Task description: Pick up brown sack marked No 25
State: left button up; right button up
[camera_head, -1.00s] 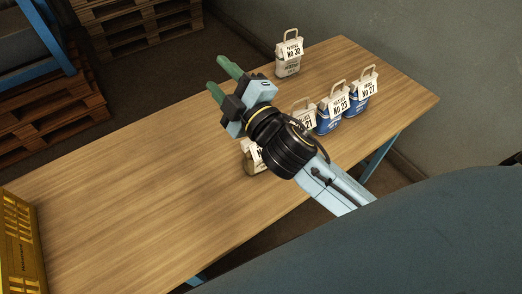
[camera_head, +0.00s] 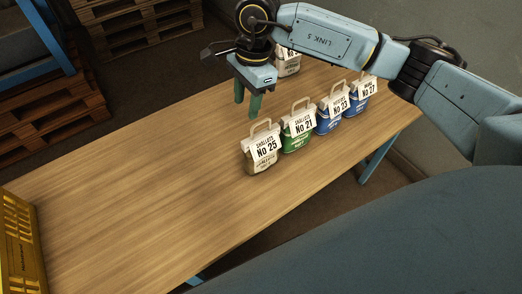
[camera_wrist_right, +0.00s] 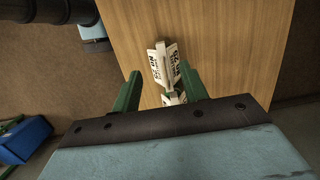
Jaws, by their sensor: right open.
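The brown sack marked No 25 (camera_head: 260,151) stands upright on the table, nearest end of a row, with a white label and a pale loop handle. My right gripper (camera_head: 247,109) is above the table, behind and slightly left of the sack, fingers pointing down. It is open and empty, apart from the sack. In the right wrist view its green fingers (camera_wrist_right: 160,72) are spread, and a sack with white label flaps (camera_wrist_right: 158,66) shows beyond and between them. Its number is hard to read there. My left gripper is not in view.
Close beside it stand the green sack No 21 (camera_head: 297,131), blue sack No 23 (camera_head: 330,111) and blue sack No 27 (camera_head: 361,96). A pale sack (camera_head: 287,66) stands behind, partly hidden by my arm. A yellow crate (camera_head: 22,250) is at left. The table's (camera_head: 140,190) left half is clear.

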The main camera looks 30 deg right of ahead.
jog(key=d+h, duration=0.2)
jog(key=d, duration=0.2)
send_over(261, 133)
notch_tip(261, 133, down, 6)
jog(key=shift+s+a+f+p, duration=0.1)
jog(key=shift+f+p, duration=0.05)
jog(key=shift+p, duration=0.15)
jog(key=shift+f+p, duration=0.55)
jog(key=shift+f, duration=2.55)
jog(key=shift+c, duration=0.3)
grip_shut()
jog(key=shift+r, duration=0.15)
